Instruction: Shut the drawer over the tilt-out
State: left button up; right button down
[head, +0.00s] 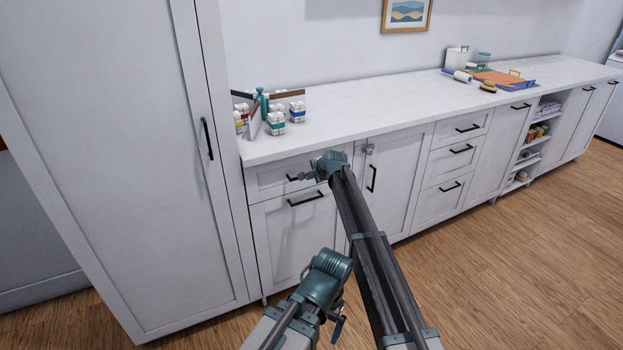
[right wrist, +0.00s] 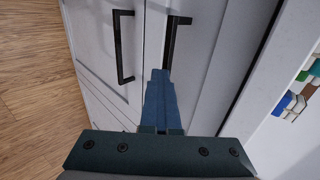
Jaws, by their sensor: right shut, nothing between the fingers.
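The white drawer (head: 265,178) is at the left end of the counter run, above the tilt-out front (head: 285,240) with its black handle (head: 306,199). The drawer front looks flush or nearly so; I cannot tell whether a small gap is left. My right gripper (head: 300,178) is shut and empty in front of the drawer, by its handle. In the right wrist view its closed fingers (right wrist: 160,75) overlap the lower end of the drawer's black handle (right wrist: 175,35); contact is unclear. The tilt-out handle (right wrist: 122,45) is beside it. My left gripper (head: 338,325) is low in front, its fingers unclear.
A tall white cabinet (head: 120,150) stands close on the left. The countertop (head: 370,118) carries several small bottles (head: 277,118) above the drawer. A door with a latch (head: 368,149) is to the right. Wooden floor (head: 520,260) is clear at the right.

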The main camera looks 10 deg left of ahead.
jog(key=shift+w+a+r, duration=0.1)
jog(key=shift+w+a, duration=0.15)
jog(key=shift+w, duration=0.05)
jog(key=s+d+f+p+v, duration=0.1)
jog(key=s+f+p+v, duration=0.1)
jog(key=p+v, duration=0.8)
jog(key=s+d+f+n+g+h+b, duration=0.15)
jog(key=s+d+n, duration=0.25)
jog(key=s+d, duration=0.7)
jog(key=s+d+f+n+g+h+b, duration=0.1)
jog(key=s+d+f+n+g+h, duration=0.15)
jog(key=s+d, duration=0.9)
jog(key=s+d+f+n+g+h+b, duration=0.1)
jog(key=s+d+n+g, duration=0.4)
jog(key=s, duration=1.2)
jog(key=s+a+r+n+t+h+p, duration=0.1)
jog(key=s+a+r+n+p, duration=0.2)
jog(key=s+a+r+p, duration=0.3)
jog(key=a+r+p, duration=0.1)
jog(key=a+p, duration=0.1)
jog(key=a, duration=0.2)
jog(key=shift+r+h, duration=0.25)
jog(key=shift+h, duration=0.15)
